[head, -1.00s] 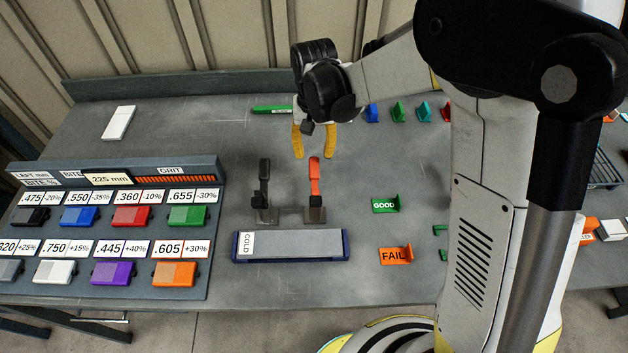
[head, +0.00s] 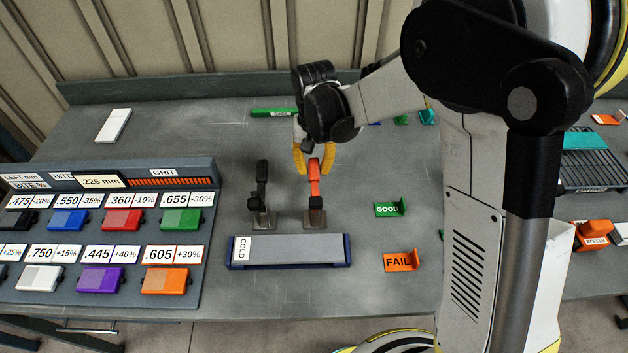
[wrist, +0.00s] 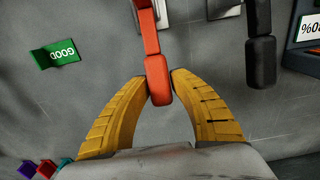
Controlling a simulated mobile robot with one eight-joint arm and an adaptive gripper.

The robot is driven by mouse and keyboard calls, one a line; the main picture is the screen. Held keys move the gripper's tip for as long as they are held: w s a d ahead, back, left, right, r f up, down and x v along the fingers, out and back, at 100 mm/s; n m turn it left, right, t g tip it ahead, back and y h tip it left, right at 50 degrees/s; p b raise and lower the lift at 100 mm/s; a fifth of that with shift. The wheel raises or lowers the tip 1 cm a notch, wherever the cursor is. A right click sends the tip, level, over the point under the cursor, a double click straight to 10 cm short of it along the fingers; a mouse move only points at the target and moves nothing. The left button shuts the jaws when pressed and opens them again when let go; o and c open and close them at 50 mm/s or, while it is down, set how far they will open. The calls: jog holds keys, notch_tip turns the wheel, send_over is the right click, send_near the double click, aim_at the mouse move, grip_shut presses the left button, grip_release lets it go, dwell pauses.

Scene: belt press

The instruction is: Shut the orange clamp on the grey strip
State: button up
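The orange clamp (head: 314,184) stands upright on a metal base behind the strip holder in the head view. The grey strip (head: 290,248) lies in a dark blue holder with a white COLD label at its left end. My gripper (head: 314,162) is at the top of the orange clamp. In the wrist view the yellow fingers (wrist: 158,82) are spread on either side of the clamp's orange handle (wrist: 159,80), with a small gap at its right side. Contact at the left finger is hard to tell.
A black clamp (head: 262,186) stands upright to the left of the orange one. GOOD (head: 388,208) and FAIL (head: 400,260) signs stand to the right. A rack of coloured blocks (head: 110,236) fills the left side.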

aim_at(315, 191)
jog(key=shift+c, duration=1.3)
jog(key=shift+s+r+p, duration=0.35)
jog(key=shift+r+p, duration=0.05)
jog(key=shift+r, duration=0.2)
jog(key=shift+s+r+p, duration=0.35)
jog(key=shift+r+p, duration=0.05)
jog(key=shift+r, duration=0.2)
jog(key=shift+s+a+r+p, duration=0.1)
jog(key=shift+s+r+p, duration=0.25)
jog(key=shift+s+r, duration=0.35)
jog(key=shift+s+r+p, duration=0.3)
jog(key=shift+s+r, duration=0.15)
jog(key=shift+s, duration=0.3)
jog(key=shift+s+r, duration=0.4)
jog(key=shift+s, duration=0.45)
jog(key=shift+s+r+p, duration=0.2)
jog(key=shift+s+p, duration=0.15)
jog(key=shift+s, duration=0.65)
jog(key=shift+s+a, duration=0.1)
jog(key=shift+s, duration=0.8)
jog(key=shift+s+f, duration=0.1)
jog(key=shift+s, duration=0.6)
